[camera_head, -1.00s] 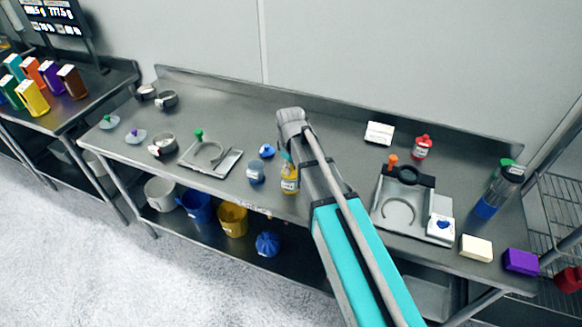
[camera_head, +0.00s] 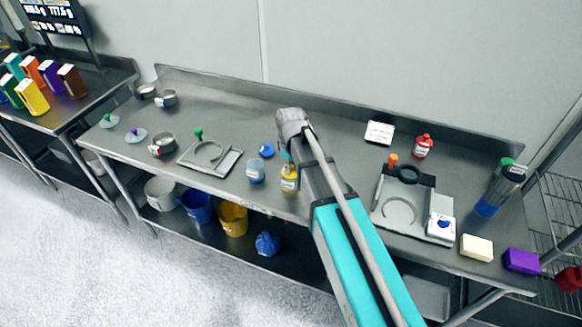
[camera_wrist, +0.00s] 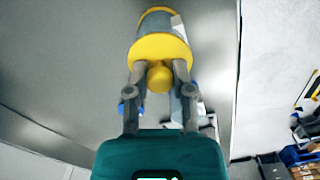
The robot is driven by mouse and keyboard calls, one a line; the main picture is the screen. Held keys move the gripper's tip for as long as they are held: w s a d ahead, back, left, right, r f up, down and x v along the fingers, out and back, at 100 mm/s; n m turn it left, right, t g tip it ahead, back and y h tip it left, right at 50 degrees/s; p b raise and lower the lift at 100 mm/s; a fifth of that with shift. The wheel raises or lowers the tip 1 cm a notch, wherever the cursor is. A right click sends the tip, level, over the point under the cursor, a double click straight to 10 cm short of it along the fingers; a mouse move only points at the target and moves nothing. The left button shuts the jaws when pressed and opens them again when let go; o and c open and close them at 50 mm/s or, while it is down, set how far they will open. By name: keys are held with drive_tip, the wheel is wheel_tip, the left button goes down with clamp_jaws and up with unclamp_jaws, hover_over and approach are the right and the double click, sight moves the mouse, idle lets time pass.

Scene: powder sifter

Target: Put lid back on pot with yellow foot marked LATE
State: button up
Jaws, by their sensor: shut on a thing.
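My gripper (camera_wrist: 160,80) is shut on the round yellow knob of the yellow lid (camera_wrist: 160,47). The pot with the yellow foot (camera_wrist: 158,22) lies directly beyond the lid in the wrist view; its body is grey with a pale label. The lid covers its mouth, with no clear gap, but I cannot tell whether it is fully seated. In the head view the yellow pot (camera_head: 289,184) stands near the bench's front edge, partly hidden by my arm. Its label is too small to read.
A blue-grey pot (camera_head: 256,173) stands just left of the yellow one, with a blue lid (camera_head: 267,150) behind it. A grey tray with a green knob (camera_head: 215,160) lies further left. A grey device (camera_head: 400,212) stands right. The back middle of the bench is clear.

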drive_tip(key=o, duration=0.9)
drive_tip(key=shift+c, duration=0.2)
drive_tip(key=o, duration=0.4)
drive_tip(key=shift+r, duration=0.2)
drive_tip(key=shift+r+p, duration=3.35)
drive_tip(key=shift+p, duration=0.15)
drive_tip(key=shift+c, duration=0.2)
